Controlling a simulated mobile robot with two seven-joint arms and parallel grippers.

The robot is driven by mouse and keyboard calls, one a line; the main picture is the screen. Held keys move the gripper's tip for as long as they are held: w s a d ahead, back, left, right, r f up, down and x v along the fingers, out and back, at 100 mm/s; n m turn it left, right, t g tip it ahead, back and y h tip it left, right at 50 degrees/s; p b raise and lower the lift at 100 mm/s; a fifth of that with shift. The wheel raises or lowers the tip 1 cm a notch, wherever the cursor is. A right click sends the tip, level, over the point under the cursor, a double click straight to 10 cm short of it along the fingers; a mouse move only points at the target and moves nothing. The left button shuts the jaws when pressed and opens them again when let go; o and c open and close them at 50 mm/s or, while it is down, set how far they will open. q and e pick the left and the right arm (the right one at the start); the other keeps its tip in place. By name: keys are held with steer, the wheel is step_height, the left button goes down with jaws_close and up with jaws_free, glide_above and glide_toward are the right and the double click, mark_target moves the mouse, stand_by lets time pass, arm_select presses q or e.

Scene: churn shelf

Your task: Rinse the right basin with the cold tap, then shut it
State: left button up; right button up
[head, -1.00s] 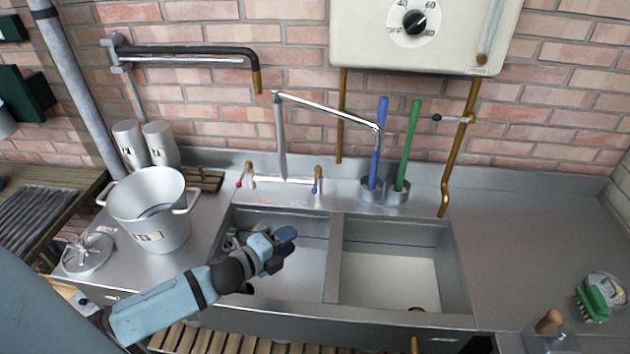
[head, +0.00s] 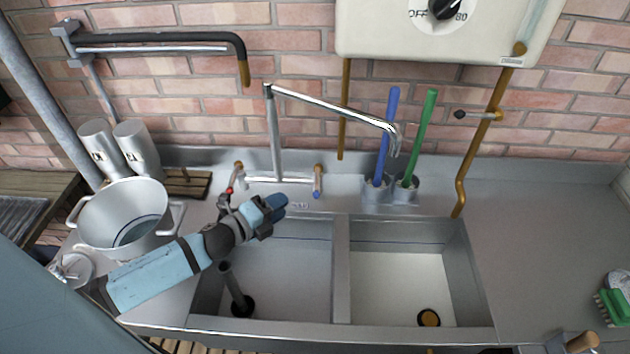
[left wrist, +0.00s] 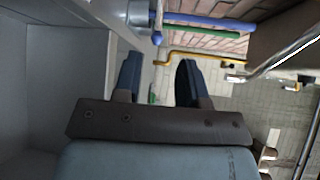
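The cold tap (head: 317,184), with a blue mark, is at the right end of the mixer bar behind the basins. The red-marked hot tap (head: 232,185) is at the left end. The chrome spout (head: 335,106) points right, its tip above the back of the right basin (head: 400,280); no water stream shows. The right basin has a pale floor and a brown round drain or plug (head: 428,318). My left gripper (head: 277,206) is at the back of the left basin, left of and nearer than the cold tap, apart from it. Its fingers are apart and empty in the left wrist view (left wrist: 158,78).
The left basin (head: 290,280) holds a standpipe (head: 236,290). A pot (head: 125,220) and two canisters (head: 120,150) stand at left. Blue (head: 386,135) and green (head: 420,135) handles stand in holders behind the right basin. The right counter (head: 530,230) is mostly clear.

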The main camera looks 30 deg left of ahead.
mark_target(317, 184)
arm_select(q)
steer(key=p+x, duration=0.1)
steer(key=x, duration=1.1)
steer(key=shift+w+f+p, duration=0.1)
steer(key=shift+w+p, duration=0.3)
